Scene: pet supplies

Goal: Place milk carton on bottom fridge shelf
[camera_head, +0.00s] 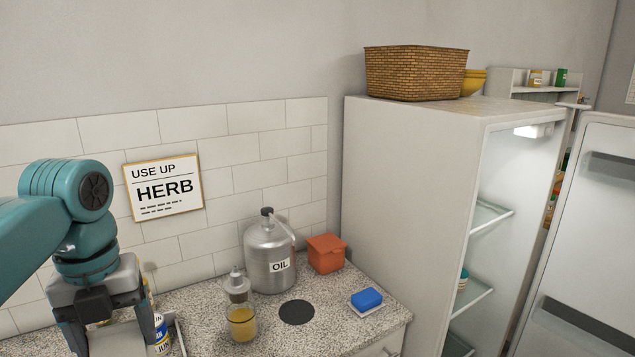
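No milk carton can be made out in this view. The fridge (410,190) stands at the right with its door (590,230) open, and its glass shelves (490,216) show inside. A lower shelf (458,345) shows at the bottom edge; the fridge floor is out of frame. My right gripper is not in view.
On the speckled counter (205,300) stand a metal oil can (270,262), a dispenser with amber liquid (240,315), an orange box (325,254) and a blue sponge on a dish (367,299). A basket (415,74) sits on the fridge.

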